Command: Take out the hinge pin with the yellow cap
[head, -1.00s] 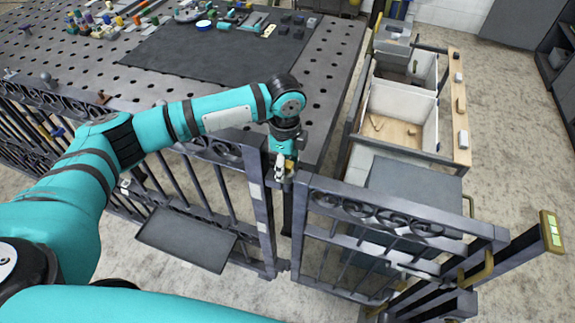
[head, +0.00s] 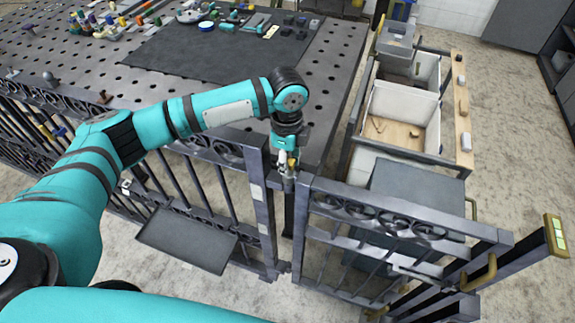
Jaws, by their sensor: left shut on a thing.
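My left gripper (head: 288,166) points down above the hinge between the two gate panels and is shut on the hinge pin. The pin's yellow cap (head: 292,161) shows as a small patch between the fingers. A narrow grey piece is visible just below the fingertips; I cannot tell how much of it is pin and how much is hinge. The fixed fence panel (head: 262,200) is left of the hinge, and the gate panel with scroll rings (head: 385,222) is right of it. My right gripper is out of view.
A perforated metal table (head: 335,60) with a dark mat (head: 215,55) and small parts lies behind the fence. A dark tray (head: 187,240) is on the fence's near side. A cart with white bins (head: 402,103) stands behind the gate. Bare floor lies at right.

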